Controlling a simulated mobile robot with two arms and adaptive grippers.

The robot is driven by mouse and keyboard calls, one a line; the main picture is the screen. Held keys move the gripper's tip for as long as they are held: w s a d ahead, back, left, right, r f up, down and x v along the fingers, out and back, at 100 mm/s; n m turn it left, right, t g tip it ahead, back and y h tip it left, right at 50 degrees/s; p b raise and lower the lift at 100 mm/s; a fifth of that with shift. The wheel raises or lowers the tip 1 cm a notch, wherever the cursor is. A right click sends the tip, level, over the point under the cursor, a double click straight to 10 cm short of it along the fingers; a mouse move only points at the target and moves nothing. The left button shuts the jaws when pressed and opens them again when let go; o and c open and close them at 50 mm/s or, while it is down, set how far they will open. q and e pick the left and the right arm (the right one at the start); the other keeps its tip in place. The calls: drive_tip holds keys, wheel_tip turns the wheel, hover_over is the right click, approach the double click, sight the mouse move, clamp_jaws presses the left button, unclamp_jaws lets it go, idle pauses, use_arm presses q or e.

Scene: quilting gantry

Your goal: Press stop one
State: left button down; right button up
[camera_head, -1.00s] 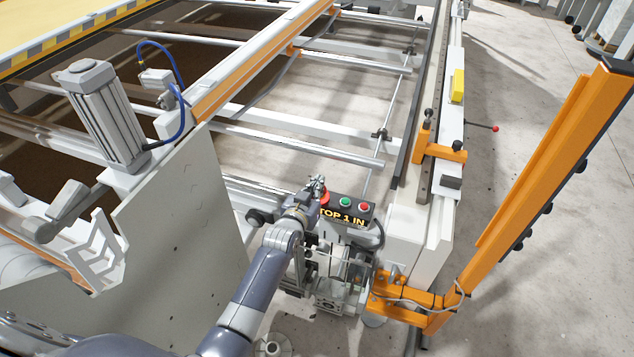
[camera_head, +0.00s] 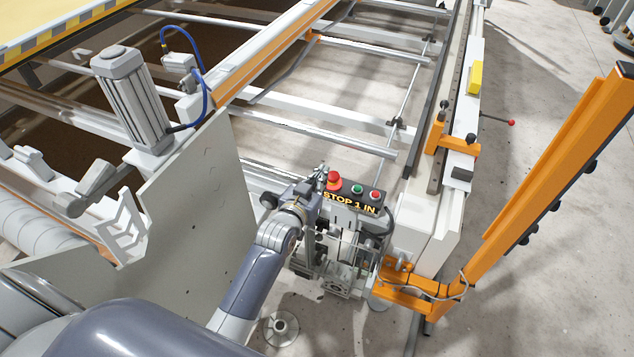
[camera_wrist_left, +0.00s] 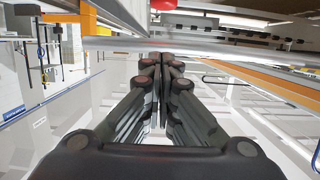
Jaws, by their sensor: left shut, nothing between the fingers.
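The control box (camera_head: 350,196) sits at the near end of the gantry and carries the label "STOP 1 IN". A large red mushroom button (camera_head: 333,181) stands at its left end, with a green button (camera_head: 357,189) and a smaller red button (camera_head: 375,195) to its right. My left gripper (camera_head: 321,172) is just left of the large red button, close to it; I cannot tell whether they touch. In the left wrist view the left gripper (camera_wrist_left: 163,62) is shut and empty, and a red piece (camera_wrist_left: 163,5) shows beyond the fingertips at the top edge. My right gripper is not in view.
An orange post (camera_head: 545,170) rises at the right. A grey panel (camera_head: 180,200) stands left of my arm. White rails (camera_head: 310,133) cross behind the box. A yellow block (camera_head: 475,77) sits on the long side beam. Bare floor lies at the right.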

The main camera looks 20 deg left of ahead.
use_arm(q)
drive_tip(key=shift+v, duration=1.25)
drive_tip(key=s+f+g, duration=0.3)
drive_tip(key=s+f, duration=0.3)
drive_tip(key=f, duration=0.5)
drive_tip(key=s+d+f+m+g, duration=0.1)
drive_tip(key=s+f+g, duration=0.1)
drive_tip(key=s+f, duration=0.7)
drive_tip(key=s+f+g, duration=0.3)
drive_tip(key=s+f, duration=0.1)
drive_tip(key=f, duration=1)
drive_tip(key=s+a+f+g, duration=0.1)
drive_tip(key=s+f, duration=0.3)
drive_tip(key=s, duration=0.6)
drive_tip(key=s+a+f+g, duration=0.1)
drive_tip(key=s+f+g, duration=0.2)
drive_tip(key=s, duration=0.7)
drive_tip(key=s+a+f+m+g, duration=0.1)
drive_tip(key=s+f+g, duration=0.1)
drive_tip(key=s+f, duration=0.4)
drive_tip(key=s, duration=0.5)
drive_tip(key=shift+a+f+y, duration=0.3)
drive_tip(key=shift+f, duration=0.05)
